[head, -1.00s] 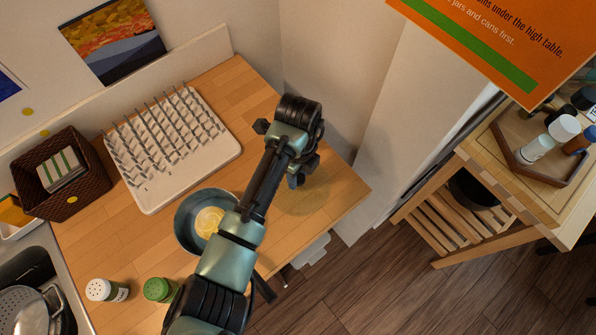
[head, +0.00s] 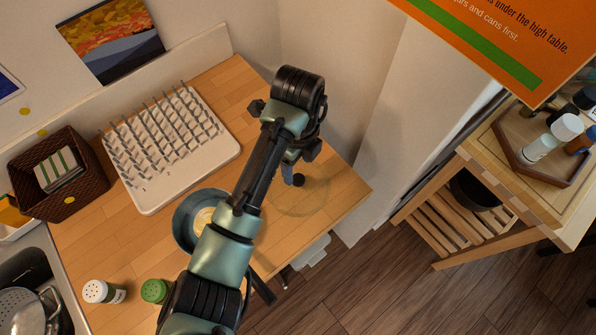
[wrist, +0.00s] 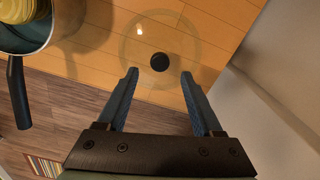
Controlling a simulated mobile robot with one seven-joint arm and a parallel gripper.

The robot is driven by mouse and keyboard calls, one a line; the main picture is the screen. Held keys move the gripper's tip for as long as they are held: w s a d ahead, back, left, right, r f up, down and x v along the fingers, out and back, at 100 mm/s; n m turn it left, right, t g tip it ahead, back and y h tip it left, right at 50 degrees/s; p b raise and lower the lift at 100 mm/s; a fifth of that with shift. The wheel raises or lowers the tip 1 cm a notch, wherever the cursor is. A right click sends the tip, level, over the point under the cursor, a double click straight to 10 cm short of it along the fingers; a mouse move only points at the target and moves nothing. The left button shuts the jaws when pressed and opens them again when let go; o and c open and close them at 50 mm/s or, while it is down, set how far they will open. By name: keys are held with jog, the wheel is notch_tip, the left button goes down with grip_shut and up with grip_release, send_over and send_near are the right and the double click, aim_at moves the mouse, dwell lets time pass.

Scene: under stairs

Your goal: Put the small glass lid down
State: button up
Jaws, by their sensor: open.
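The small glass lid (head: 308,203) lies flat on the wooden counter near its right corner. It is a clear disc with a dark round knob, which shows beside my gripper (head: 290,176) in the head view. In the wrist view the lid (wrist: 136,42) lies ahead of my gripper (wrist: 159,74), with the knob just beyond and between the fingertips. The two blue fingers are apart with nothing between them, clear of the knob.
A pan (head: 184,222) with something yellow in it stands left of the lid, partly hidden by my arm. A white drying rack (head: 190,185), a woven basket (head: 88,198) and two shakers stand farther left. The counter's edge is close to the lid.

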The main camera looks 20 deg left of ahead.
aim_at(298, 179)
notch_tip(298, 179, up, 7)
jog(key=shift+f, duration=0.1)
dwell(0.7)
